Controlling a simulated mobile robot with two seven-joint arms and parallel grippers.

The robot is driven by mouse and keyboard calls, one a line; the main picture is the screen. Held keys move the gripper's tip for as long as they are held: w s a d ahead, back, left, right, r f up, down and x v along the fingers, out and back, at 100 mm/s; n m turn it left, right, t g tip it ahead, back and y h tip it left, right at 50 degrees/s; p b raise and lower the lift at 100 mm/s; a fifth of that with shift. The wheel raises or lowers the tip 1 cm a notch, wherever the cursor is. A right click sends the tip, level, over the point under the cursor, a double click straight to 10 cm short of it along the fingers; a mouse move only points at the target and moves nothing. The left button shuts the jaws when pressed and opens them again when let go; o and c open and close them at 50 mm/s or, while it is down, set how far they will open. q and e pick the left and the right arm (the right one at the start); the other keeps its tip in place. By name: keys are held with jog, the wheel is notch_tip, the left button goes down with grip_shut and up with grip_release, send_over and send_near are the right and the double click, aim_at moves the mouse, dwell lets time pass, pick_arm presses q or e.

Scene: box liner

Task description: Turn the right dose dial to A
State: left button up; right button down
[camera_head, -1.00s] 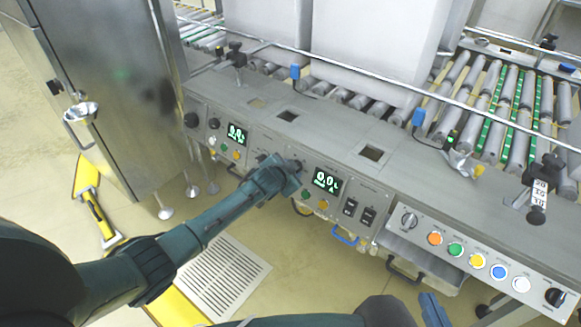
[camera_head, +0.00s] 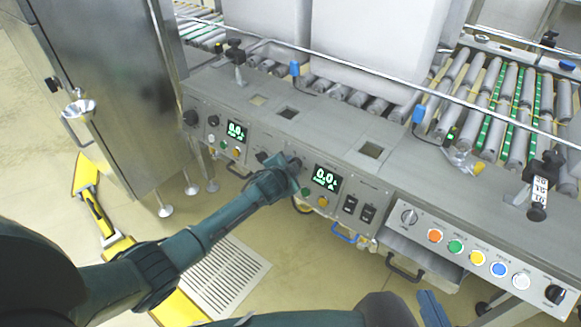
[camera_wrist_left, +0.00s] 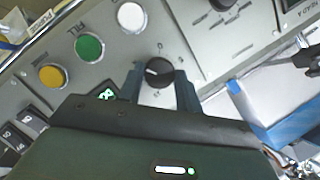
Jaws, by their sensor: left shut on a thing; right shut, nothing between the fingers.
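The right dose dial is a round black knob with a white pointer line; it shows in the left wrist view (camera_wrist_left: 160,72). Small letters stand around it, too small to read surely. The pointer points to the left in that view. My left gripper (camera_wrist_left: 160,88) has a finger on each side of the knob and is shut on it. In the head view my left gripper (camera_head: 291,178) is at the panel just left of the right display (camera_head: 326,178) and hides most of the dial. My right gripper (camera_head: 432,308) is shut and empty at the bottom, away from the panel.
White, green and yellow buttons (camera_wrist_left: 90,47) sit close to the dial. A left display (camera_head: 236,131) and black knobs (camera_head: 190,118) are further left on the panel. A button box (camera_head: 478,258) juts out at the right. Rollers (camera_head: 490,100) lie behind.

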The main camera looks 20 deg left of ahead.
pick_arm(q)
jog(key=o, duration=1)
jog(key=shift+s, duration=0.1)
pick_arm(e)
jog(key=shift+r, duration=0.1)
pick_arm(q)
jog(key=p+v, duration=0.4)
jog(key=v, duration=0.9)
jog(key=shift+p, duration=0.35)
pick_arm(e)
jog(key=shift+w+a+m+g, duration=0.3)
jog(key=shift+a+g, duration=0.1)
jog(key=shift+g, duration=0.3)
